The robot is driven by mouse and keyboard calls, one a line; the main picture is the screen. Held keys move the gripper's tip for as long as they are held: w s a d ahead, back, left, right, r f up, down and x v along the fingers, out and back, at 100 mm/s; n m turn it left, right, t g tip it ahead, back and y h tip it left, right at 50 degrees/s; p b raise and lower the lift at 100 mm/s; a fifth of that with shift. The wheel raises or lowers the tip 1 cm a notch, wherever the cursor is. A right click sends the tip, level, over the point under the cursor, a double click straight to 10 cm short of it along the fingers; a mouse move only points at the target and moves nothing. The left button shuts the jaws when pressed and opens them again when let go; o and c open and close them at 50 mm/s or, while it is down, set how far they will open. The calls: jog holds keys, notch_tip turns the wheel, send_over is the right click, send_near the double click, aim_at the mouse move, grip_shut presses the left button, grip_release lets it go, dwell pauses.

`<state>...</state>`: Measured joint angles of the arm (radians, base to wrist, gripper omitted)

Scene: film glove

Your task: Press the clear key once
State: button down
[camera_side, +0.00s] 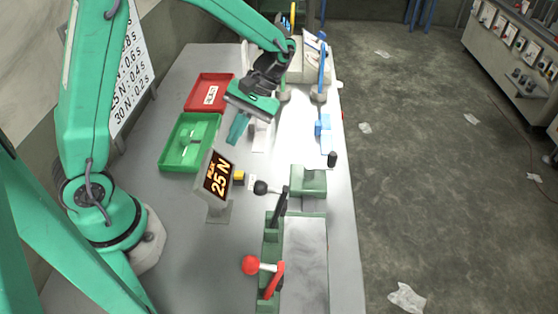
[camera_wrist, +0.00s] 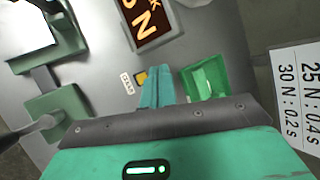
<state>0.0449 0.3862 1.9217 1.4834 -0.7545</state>
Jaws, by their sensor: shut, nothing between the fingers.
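The clear key is a small yellow block (camera_side: 239,177) behind the right edge of the display, with a white label (camera_side: 251,182) beside it. In the wrist view the yellow key (camera_wrist: 141,77) shows just left of my fingertips, its label (camera_wrist: 127,84) further left. My gripper (camera_side: 234,139) is shut and empty, fingers pointing down above the table, higher in the picture than the key. The gripper also shows in the wrist view (camera_wrist: 160,72). It appears apart from the key. The display (camera_side: 217,175) reads 25 N in orange; part of the key is hidden behind it.
A green tray (camera_side: 166,155) and a red tray (camera_side: 189,104) lie left of my gripper. A green fixture with a black-knobbed lever (camera_side: 260,187) and a red-knobbed lever (camera_side: 250,265) stands in front. A sign (camera_side: 118,92) lists force and time values.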

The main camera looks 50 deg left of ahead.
aim_at(241, 172)
jog(key=shift+f, duration=4.1)
jog(key=shift+f, duration=0.9)
jog(key=shift+r, duration=0.1)
dwell(0.3)
jog(key=shift+r, duration=0.8)
jog(key=shift+r, duration=0.1)
jog(key=shift+r, duration=2.45)
jog(key=shift+r, duration=0.1)
